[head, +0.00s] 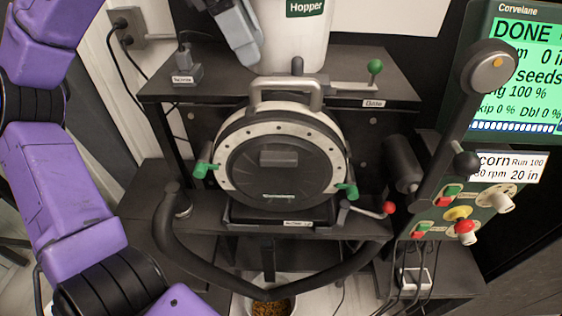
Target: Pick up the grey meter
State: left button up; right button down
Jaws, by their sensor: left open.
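The grey meter (278,165) stands upright on a black stand in the middle of the head view. It has a dark round face, a pale ring with small holes, and a silver handle (288,92) on top. Green-tipped levers (203,169) sit at its left and lower right. My left gripper (246,48) is above and left of the handle, in front of the hopper, open and apart from the meter. Only part of it shows at the top edge. My right gripper is out of view.
The white hopper (293,45) stands above the meter on a black shelf (345,92). A curved black tube (185,245) runs below to a bowl of seeds (270,307). A red-knobbed lever (388,208) and a control panel (520,60) reading DONE are at the right.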

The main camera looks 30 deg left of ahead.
aim_at(276, 78)
pick_arm(q)
jog(key=w+f, duration=0.1)
jog(key=w+d+f, duration=0.1)
jog(key=f, duration=0.1)
jog(key=w+d+f, duration=0.1)
jog(key=f, duration=0.1)
jog(key=shift+d+p, duration=0.2)
jog(key=shift+p, duration=0.1)
jog(key=shift+d+f, duration=0.1)
jog(key=shift+f, duration=0.1)
jog(key=shift+s+r, duration=0.1)
jog(key=shift+s, duration=0.35)
jog(key=shift+w, duration=0.2)
grip_shut()
jog(key=shift+s, duration=0.15)
